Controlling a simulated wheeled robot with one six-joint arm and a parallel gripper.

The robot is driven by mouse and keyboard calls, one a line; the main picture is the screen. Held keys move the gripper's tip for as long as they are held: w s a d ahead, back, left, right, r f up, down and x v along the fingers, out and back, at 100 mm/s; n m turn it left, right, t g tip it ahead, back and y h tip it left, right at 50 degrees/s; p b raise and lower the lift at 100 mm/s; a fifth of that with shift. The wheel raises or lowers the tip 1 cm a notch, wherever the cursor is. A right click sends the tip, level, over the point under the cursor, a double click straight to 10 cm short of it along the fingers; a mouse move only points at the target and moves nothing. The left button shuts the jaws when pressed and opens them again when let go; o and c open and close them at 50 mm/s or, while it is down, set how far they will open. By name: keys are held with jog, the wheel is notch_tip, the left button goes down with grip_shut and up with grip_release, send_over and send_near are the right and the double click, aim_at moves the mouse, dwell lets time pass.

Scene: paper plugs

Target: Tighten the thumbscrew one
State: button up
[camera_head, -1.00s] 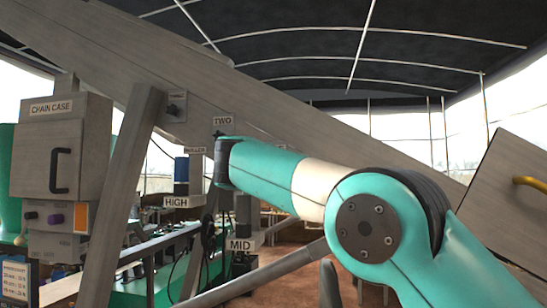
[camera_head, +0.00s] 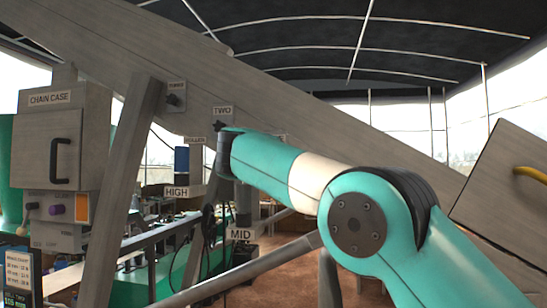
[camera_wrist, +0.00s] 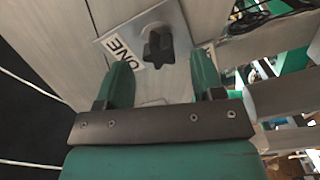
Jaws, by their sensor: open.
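Thumbscrew one is a black star-shaped knob (camera_wrist: 158,48) on a pale plate, beside a white label reading ONE (camera_wrist: 124,47), in the wrist view. My gripper (camera_wrist: 162,70) is open, with one green finger to the left of the knob and one to the right in the picture. The knob shows in the gap near the fingertips; contact is not visible. In the head view my teal arm reaches toward the sloping beam, and thumbscrew one and my gripper are not clearly seen there.
A sloping grey beam (camera_head: 330,133) carries a TWO label (camera_head: 222,110) and another knob (camera_head: 174,100). A CHAIN CASE box (camera_head: 35,150) stands left. Cables (camera_wrist: 255,18) lie right of the knob in the wrist view.

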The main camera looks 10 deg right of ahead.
jog(key=shift+x, duration=1.35)
jog(key=shift+c, duration=0.4)
jog(key=c, duration=0.8)
jog(key=m, duration=1.4)
jog(key=shift+m+b, duration=0.35)
jog(key=shift+m, duration=0.05)
jog(key=o, duration=0.9)
